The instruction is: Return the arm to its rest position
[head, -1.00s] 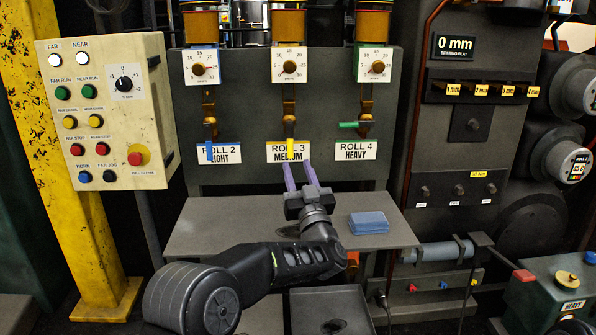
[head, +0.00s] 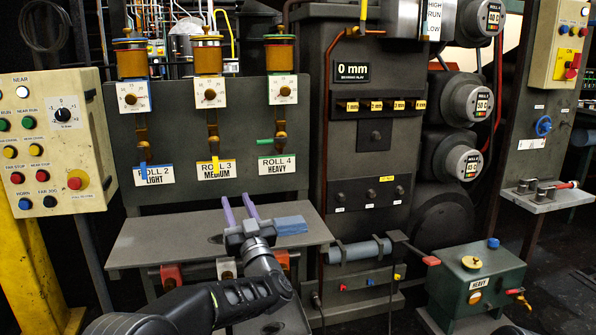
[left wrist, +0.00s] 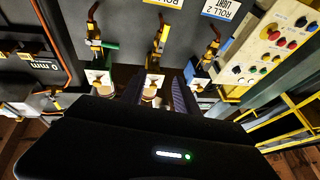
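My left arm comes in from the bottom of the head view. Its gripper (head: 236,200) has two purple fingers, open and empty. It is above the grey shelf (head: 150,245), in front of and below the yellow ROLL 3 MEDIUM label (head: 215,169). In the left wrist view the dark fingers (left wrist: 157,92) stand apart with nothing between them. A blue block or folded cloth (head: 292,225) lies on the shelf just right of the gripper in this view; I cannot tell whether they touch. My right gripper is not in view.
Behind the shelf a grey panel (head: 100,130) carries dials and valve levers. A button box (head: 45,140) stands at left. At right are a dark machine column (head: 370,160) and a green box (head: 478,275) marked HEAVY. The shelf's left part is clear.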

